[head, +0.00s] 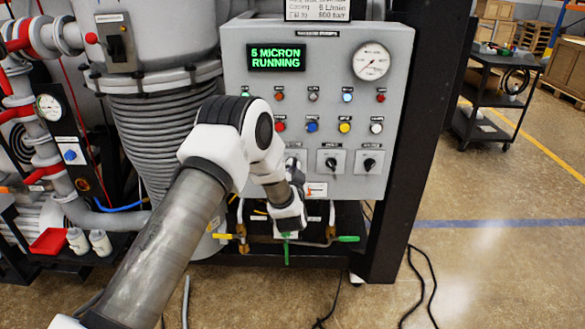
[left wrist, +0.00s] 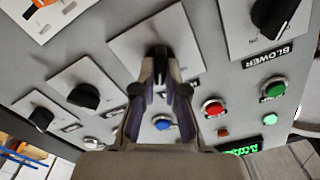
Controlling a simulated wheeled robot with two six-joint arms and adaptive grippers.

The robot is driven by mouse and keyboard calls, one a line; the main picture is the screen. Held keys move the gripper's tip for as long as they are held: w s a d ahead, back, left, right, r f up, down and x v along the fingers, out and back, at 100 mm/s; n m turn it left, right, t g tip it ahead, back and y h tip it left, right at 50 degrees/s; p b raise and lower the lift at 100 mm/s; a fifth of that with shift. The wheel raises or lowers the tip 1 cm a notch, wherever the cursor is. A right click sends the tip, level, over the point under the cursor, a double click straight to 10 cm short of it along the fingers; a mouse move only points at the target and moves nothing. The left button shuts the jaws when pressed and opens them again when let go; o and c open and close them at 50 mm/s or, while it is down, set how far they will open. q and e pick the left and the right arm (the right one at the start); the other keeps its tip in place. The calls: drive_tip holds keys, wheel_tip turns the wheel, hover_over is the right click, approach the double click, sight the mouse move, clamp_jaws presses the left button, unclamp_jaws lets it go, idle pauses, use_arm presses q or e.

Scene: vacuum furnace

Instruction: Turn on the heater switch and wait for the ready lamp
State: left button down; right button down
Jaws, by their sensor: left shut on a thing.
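My left gripper (head: 296,172) is at the lower part of the grey control panel (head: 235,60). In the left wrist view its two fingers (left wrist: 160,84) are shut on a black rotary knob (left wrist: 159,52) on a square plate. A knob labelled BLOWER (left wrist: 277,14) sits beside it, and two more black knobs (left wrist: 83,95) are on the other side. The label of the held knob is hidden, so I cannot read whether it is the heater switch. Small lamps (head: 347,96) sit in a row above the larger buttons; their labels are too small to read. My right gripper is out of view.
The green display (head: 276,57) reads "5 MICRON RUNNING". A round gauge (head: 371,61) is at the panel's upper right. Pipes with green and yellow handles (head: 345,239) sit below the panel. A dark cart (head: 490,85) stands at right; cables lie on the floor.

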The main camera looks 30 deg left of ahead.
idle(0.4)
use_arm(q)
drive_tip(key=c, duration=1.2)
unclamp_jaws()
drive_tip(key=v, duration=1.2)
drive_tip(key=shift+w+f, duration=0.1)
